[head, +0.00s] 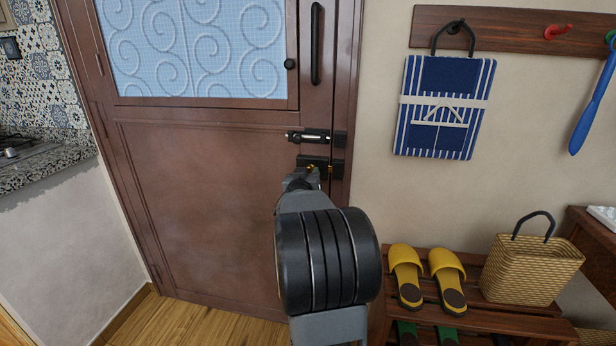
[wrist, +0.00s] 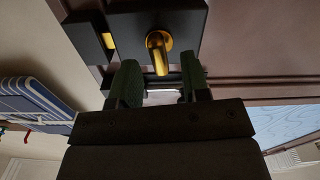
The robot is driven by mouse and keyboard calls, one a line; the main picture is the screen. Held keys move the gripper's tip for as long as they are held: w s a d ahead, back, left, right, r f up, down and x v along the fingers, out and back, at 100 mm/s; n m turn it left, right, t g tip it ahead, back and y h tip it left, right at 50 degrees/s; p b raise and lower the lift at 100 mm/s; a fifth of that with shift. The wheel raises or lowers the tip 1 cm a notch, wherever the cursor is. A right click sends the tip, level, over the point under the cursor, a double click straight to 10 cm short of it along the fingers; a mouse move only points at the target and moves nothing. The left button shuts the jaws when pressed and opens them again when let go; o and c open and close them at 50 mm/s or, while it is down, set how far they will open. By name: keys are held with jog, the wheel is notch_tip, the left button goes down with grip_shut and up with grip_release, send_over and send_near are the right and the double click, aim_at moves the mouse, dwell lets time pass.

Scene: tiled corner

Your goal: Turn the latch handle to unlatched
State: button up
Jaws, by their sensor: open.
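The brass latch handle (wrist: 158,52) sticks out of a black lock plate (wrist: 185,22) on the brown door (head: 215,200). In the head view the black lock plate (head: 337,168) shows below a silver bolt, and my arm partly covers the handle. My gripper (wrist: 159,75) is open, with one dark green finger on each side of the handle's end in the wrist view. Gaps show on both sides, and neither finger visibly touches it. In the head view my gripper (head: 302,179) is right at the lock plate.
A silver bolt (head: 308,137) sits just above the lock. A shoe rack (head: 500,322) with yellow slippers (head: 406,275) and a basket (head: 530,268) stands at right. A blue bag (head: 443,107) hangs on the wall.

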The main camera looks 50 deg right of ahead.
jog(key=shift+w+d, duration=0.25)
jog(key=shift+d, duration=0.2)
grip_shut()
